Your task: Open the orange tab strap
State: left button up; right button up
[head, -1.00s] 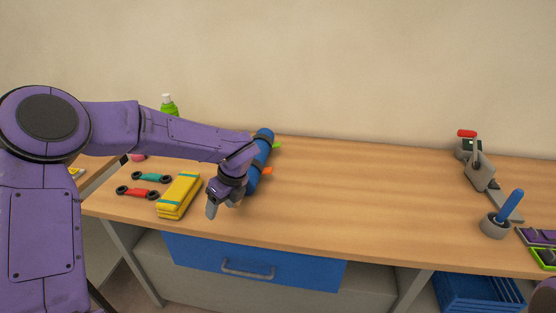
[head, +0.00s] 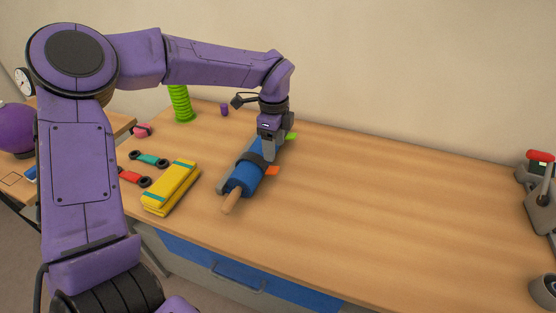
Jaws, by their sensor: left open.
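A blue roll (head: 245,180) lies on the wooden workbench, with a tan wooden end sticking out toward the front. A dark strap (head: 250,160) goes around it, and an orange tab (head: 273,171) sticks out at its right side. A green tab (head: 291,136) shows farther back on the roll. My left gripper (head: 270,155) points down over the roll, just behind the orange tab, and is open. It hides part of the roll; I cannot tell whether its fingers touch the strap. My right gripper is out of view.
A yellow folded bundle (head: 172,189) lies left of the roll, with a teal-and-black piece (head: 149,159) and a red-and-black piece (head: 133,177) beyond it. A green coil (head: 181,104) stands at the back.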

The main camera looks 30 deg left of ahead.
aim_at(274, 169)
pick_arm(q)
notch_tip(274, 169, down, 7)
jog(key=shift+w+f+p, duration=0.1)
jog(key=shift+w+p, duration=0.05)
jog(key=shift+p, duration=0.25)
jog(key=shift+f, duration=0.4)
grip_shut()
